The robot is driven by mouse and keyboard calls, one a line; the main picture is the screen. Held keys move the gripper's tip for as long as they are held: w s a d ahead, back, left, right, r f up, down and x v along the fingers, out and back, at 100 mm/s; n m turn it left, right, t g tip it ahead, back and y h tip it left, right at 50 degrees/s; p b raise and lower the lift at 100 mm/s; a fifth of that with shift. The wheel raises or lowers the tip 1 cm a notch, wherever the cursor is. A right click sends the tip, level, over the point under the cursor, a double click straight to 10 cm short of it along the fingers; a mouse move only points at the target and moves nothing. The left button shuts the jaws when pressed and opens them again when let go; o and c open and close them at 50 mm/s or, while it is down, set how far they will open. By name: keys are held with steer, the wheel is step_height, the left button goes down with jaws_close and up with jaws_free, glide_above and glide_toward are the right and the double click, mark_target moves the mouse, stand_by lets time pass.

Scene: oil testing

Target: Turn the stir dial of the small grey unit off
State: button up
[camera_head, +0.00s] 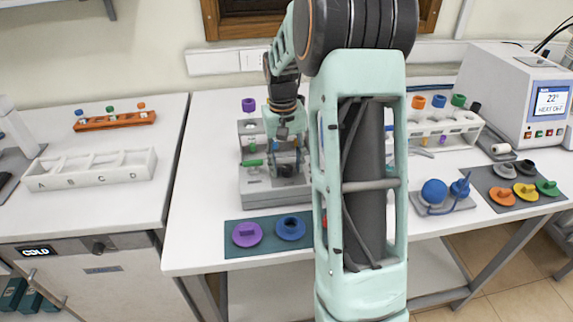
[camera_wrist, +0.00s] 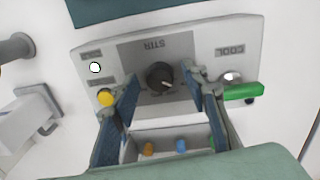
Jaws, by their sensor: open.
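The small grey unit (camera_head: 262,198) stands on the white bench in the head view, partly hidden by my arm. In the wrist view its panel (camera_wrist: 205,45) appears upside down. The black stir dial (camera_wrist: 160,75) sits in the middle under the word STIR, with a pale mark at its lower right. My gripper (camera_wrist: 163,83) is open, one finger on each side of the dial, with gaps visible; contact cannot be seen. In the head view my gripper (camera_head: 286,153) is over the unit, and the dial is not discernible.
On the panel are a white round spot (camera_wrist: 95,67), a yellow button (camera_wrist: 106,97) and a green lever (camera_wrist: 242,91) close to my right finger. Purple (camera_head: 247,234) and blue (camera_head: 290,227) lids lie on a dark mat before the unit. A tube rack (camera_head: 440,130) stands to the right.

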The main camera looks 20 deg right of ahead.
mark_target(285, 169)
step_height(285, 169, up, 12)
steer(key=shift+a, duration=0.25)
stand_by(0.5)
